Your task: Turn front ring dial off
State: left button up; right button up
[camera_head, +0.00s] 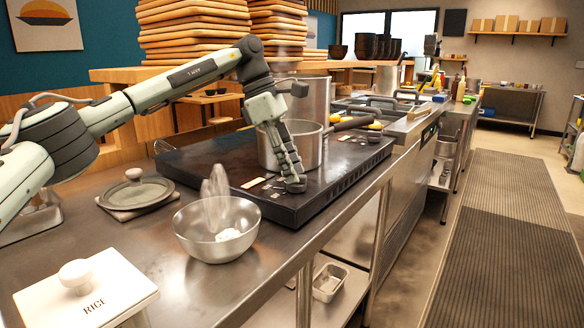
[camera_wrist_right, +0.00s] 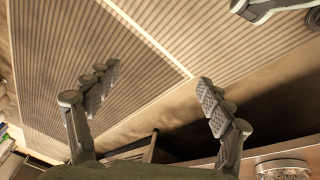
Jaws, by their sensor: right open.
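The cooktop (camera_head: 222,158) is a low black unit on the steel counter, with small marked labels on its front part. My left gripper (camera_head: 293,181) reaches down to the cooktop's front edge. Its fingertips are at a small round dial (camera_head: 297,188), which they partly cover. The fingers overlap from this side, so I cannot tell whether they grip the dial. A steel pot (camera_head: 301,152) stands on the cooktop just behind the gripper. My right gripper (camera_wrist_right: 157,80) is open and empty in the right wrist view, above the ribbed floor mat.
A steel bowl (camera_head: 203,241) with white contents and a pale upright shape stands left of the cooktop. A lidded RICE box (camera_head: 95,298) and a round lid (camera_head: 137,191) are on the counter. The floor mat (camera_head: 500,235) to the right is clear.

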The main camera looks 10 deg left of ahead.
pick_arm(q)
jog(key=shift+f, duration=0.2)
grip_shut()
jog(key=shift+n, duration=0.5)
jog(key=shift+s+n+t+b, duration=0.1)
jog(key=shift+n+t+b, duration=0.35)
jog(key=shift+n, duration=0.55)
jog(key=shift+s+d+n+t+y+b, duration=0.1)
jog(key=shift+n+t+y+b, duration=0.4)
jog(key=shift+n, duration=0.7)
jog(key=shift+s+d+n+t+b, duration=0.1)
jog(key=shift+n+t+b, duration=0.55)
jog(key=shift+n, duration=1.15)
pick_arm(e)
notch_tip(320, 180, up, 7)
jog(key=shift+d+f, duration=0.15)
jog(key=shift+d, duration=0.1)
pick_arm(q)
jog(key=shift+y, duration=0.3)
pick_arm(e)
jog(key=shift+w, duration=0.1)
